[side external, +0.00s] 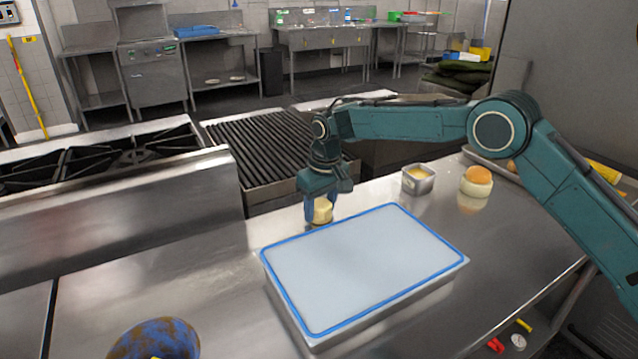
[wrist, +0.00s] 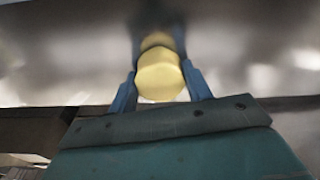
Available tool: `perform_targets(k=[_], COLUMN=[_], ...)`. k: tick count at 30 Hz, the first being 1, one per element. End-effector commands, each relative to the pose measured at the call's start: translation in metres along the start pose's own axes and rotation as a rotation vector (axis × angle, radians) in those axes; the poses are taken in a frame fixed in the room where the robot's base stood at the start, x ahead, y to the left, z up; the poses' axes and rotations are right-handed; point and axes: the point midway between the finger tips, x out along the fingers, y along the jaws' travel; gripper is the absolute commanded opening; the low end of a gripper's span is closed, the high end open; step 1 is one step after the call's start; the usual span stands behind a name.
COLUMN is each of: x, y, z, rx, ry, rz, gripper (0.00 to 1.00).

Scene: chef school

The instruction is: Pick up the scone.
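A pale yellow, rounded piece that looks like the scone (side external: 322,211) is at the steel counter, just behind the blue-rimmed board. In the wrist view the scone (wrist: 160,77) sits between the two blue fingers of my gripper (wrist: 160,80), one on each side. In the side view my gripper (side external: 321,206) points down over it, and the fingers partly hide it. The fingers look very close to its sides, but I cannot tell whether they press on it. The scone appears to be at counter height, with its reflection below it.
A pale board with a blue rim (side external: 440,250) lies on a steel pan in front. A small steel container (side external: 418,184) with yellow contents and a round orange-topped item (side external: 477,181) stand to the right. A blue-brown patterned round object (side external: 155,340) is front left.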

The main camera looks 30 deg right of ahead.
Motion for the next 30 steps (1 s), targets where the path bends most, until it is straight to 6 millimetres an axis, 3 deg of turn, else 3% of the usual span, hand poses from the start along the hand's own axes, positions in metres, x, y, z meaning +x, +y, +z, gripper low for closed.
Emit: perform_targets(k=[14, 30], x=[-0.009, -0.083], y=[0.0, 0.0], z=[-0.001, -0.011], rx=[0.0, 0.0], ry=[0.001, 0.003], rz=[0.0, 0.0], gripper=[0.26, 0.26])
